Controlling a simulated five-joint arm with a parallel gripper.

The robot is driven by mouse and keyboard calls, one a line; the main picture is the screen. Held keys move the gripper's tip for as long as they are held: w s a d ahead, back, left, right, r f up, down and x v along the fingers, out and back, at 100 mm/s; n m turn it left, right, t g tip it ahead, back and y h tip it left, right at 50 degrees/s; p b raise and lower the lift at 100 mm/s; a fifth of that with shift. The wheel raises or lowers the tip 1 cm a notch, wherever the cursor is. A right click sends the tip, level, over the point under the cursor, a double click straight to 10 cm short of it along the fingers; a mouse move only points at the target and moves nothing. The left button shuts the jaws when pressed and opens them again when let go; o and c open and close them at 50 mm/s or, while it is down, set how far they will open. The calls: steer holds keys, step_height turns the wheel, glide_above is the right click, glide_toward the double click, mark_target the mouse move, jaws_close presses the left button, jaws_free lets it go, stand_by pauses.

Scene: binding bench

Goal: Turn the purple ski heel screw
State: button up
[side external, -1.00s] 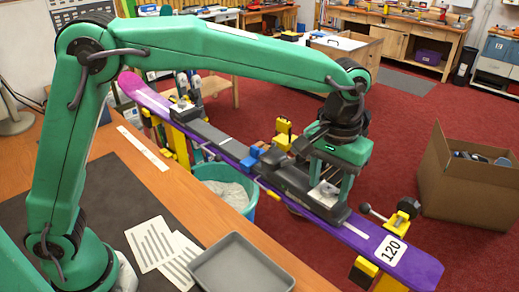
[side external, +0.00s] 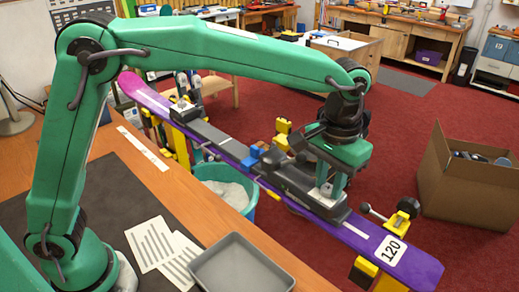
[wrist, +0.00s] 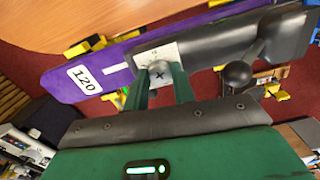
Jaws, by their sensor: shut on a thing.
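The purple ski (side external: 360,234) lies clamped along the bench front, its white 120 label near the right end; it also shows in the wrist view (wrist: 60,88). On it sits the dark heel piece (side external: 292,180), seen in the wrist view (wrist: 215,42) as a long black body with a light plate. The heel screw (wrist: 159,71) has a round grey head with a cross slot in that plate. My gripper (wrist: 161,82) points down at it, one green finger each side, shut on the head. In the side view my gripper (side external: 327,187) hides the screw.
A black lever with a round knob (wrist: 237,73) stands close to the right of my fingers. A yellow clamp with a black ball handle (side external: 367,208) is near the ski's right end. A teal bin (side external: 250,212), grey tray (side external: 240,268) and cardboard box (side external: 470,190) are nearby.

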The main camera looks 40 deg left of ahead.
mark_target(329, 187)
steer(key=m, duration=0.9)
steer(key=shift+m, duration=0.4)
steer(key=o, duration=1)
steer(key=shift+r, duration=3.9)
